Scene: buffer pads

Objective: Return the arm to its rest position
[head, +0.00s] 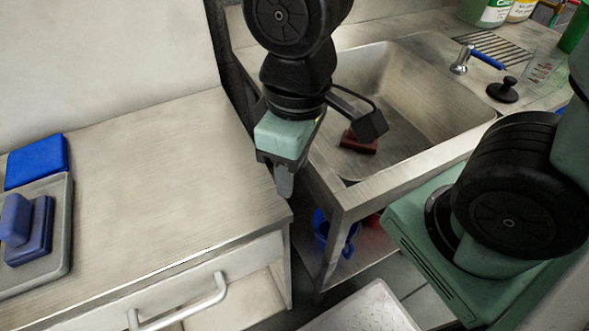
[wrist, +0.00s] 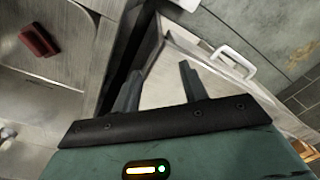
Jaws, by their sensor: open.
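My gripper (head: 284,182) hangs fingers down at the right front corner of the left counter (head: 170,150), beside the gap between it and the sink unit. In the wrist view my gripper (wrist: 158,85) shows two dark fingers apart, with nothing between them. A dark red block (head: 358,141) lies in the sink (head: 400,75), right of my gripper. The red block (wrist: 38,40) also shows at the upper left of the wrist view. A blue block (head: 37,160) touches the tray's back edge.
A drawer handle (head: 180,305) juts from the counter front. A blue bucket (head: 322,232) sits under the sink. A white bin (head: 365,310) stands on the floor.

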